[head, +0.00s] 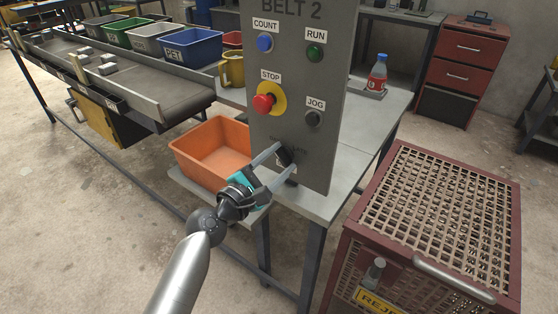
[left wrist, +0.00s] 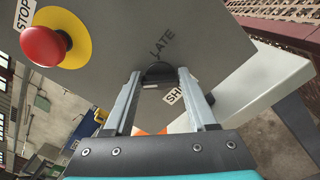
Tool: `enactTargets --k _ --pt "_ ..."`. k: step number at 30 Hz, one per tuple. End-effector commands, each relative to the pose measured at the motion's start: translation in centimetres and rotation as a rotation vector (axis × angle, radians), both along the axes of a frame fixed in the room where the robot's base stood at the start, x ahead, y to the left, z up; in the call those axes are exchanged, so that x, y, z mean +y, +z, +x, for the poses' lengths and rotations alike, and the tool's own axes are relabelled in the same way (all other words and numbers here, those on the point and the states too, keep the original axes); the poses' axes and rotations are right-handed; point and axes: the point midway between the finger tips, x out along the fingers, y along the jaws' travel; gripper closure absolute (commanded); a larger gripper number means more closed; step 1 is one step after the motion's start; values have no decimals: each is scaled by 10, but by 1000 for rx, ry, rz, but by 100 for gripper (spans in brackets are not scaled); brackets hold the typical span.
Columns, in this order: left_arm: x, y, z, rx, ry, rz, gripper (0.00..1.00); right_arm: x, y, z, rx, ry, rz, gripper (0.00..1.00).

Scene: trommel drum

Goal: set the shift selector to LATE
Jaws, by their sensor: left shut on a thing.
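The grey BELT 2 control panel (head: 298,75) stands upright on a bench. The shift selector, a small black knob (head: 287,157), is low on its face, below the STOP and JOG buttons. My left gripper (head: 279,156) reaches it from the front and is shut on it. In the left wrist view the knob (left wrist: 159,73) sits between the two fingertips. The word LATE (left wrist: 162,43) is printed beside it, and a partly hidden white label (left wrist: 174,96) shows "SH". The fingers hide the other markings, and I cannot tell the knob's setting. My right gripper is not in view.
The red STOP button (head: 264,103) with its yellow ring is just above my gripper; JOG (head: 313,119) is nearby. An orange bin (head: 187,157) stands left of the panel. A red mesh reject cage (head: 345,240) stands at the right. Floor in front is clear.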

Motion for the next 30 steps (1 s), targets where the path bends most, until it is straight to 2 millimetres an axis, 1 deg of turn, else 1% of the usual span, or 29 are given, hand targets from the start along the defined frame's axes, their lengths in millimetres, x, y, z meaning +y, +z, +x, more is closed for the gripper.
enactTargets --k 1,2,12,17,23,30 --pt "0 0 0 0 0 0 56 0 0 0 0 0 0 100" --pt "0 0 0 0 0 0 60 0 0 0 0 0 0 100" --pt "0 0 0 1 1 0 98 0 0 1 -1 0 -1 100" --pt "0 0 0 -3 1 5 98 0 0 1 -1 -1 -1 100" --pt "0 -1 0 -35 0 50 98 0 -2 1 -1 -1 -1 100" --pt "0 -3 0 -129 0 180 98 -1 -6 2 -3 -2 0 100"
